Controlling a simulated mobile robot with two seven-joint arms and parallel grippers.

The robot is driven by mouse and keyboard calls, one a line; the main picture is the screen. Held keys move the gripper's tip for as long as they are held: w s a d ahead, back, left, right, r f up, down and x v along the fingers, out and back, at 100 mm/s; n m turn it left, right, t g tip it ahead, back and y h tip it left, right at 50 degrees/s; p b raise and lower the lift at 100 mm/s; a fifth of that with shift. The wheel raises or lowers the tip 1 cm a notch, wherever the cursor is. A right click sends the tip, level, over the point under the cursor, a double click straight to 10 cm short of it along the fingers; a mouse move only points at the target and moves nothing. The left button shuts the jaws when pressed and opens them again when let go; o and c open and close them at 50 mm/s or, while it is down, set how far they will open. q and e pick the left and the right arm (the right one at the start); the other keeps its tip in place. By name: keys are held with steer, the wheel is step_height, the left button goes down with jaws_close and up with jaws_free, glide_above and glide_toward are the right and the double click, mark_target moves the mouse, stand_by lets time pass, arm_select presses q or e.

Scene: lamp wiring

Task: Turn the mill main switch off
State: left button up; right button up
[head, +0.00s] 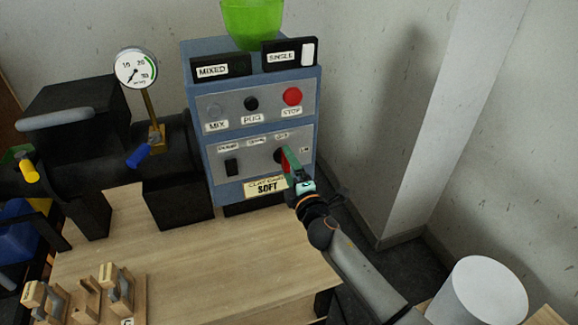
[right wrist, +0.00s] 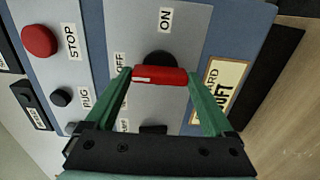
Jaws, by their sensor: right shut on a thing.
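The mill main switch (right wrist: 160,75) is a red handle on a dark round base, low on the right side of the blue control panel (head: 313,105). In the right wrist view an ON label lies above it and an OFF label to its left. The handle lies along the left-right line there, with a small white mark near its left end. My right gripper (head: 288,158) reaches the panel from the lower right. Its green fingers (right wrist: 165,88) are shut on the two ends of the red handle. In the head view the fingers hide most of the handle. My left gripper is not in view.
The panel also carries a red STOP button (head: 292,96), a black PUG button (head: 251,103) and a black rocker switch (head: 232,167). A green hopper (head: 252,22) sits on top. A pressure gauge (head: 136,67) stands left.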

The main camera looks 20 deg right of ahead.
steer(key=o, duration=1.1)
steer(key=s, duration=1.2)
steer(key=shift+s+d, duration=0.2)
steer(key=shift+s, duration=0.05)
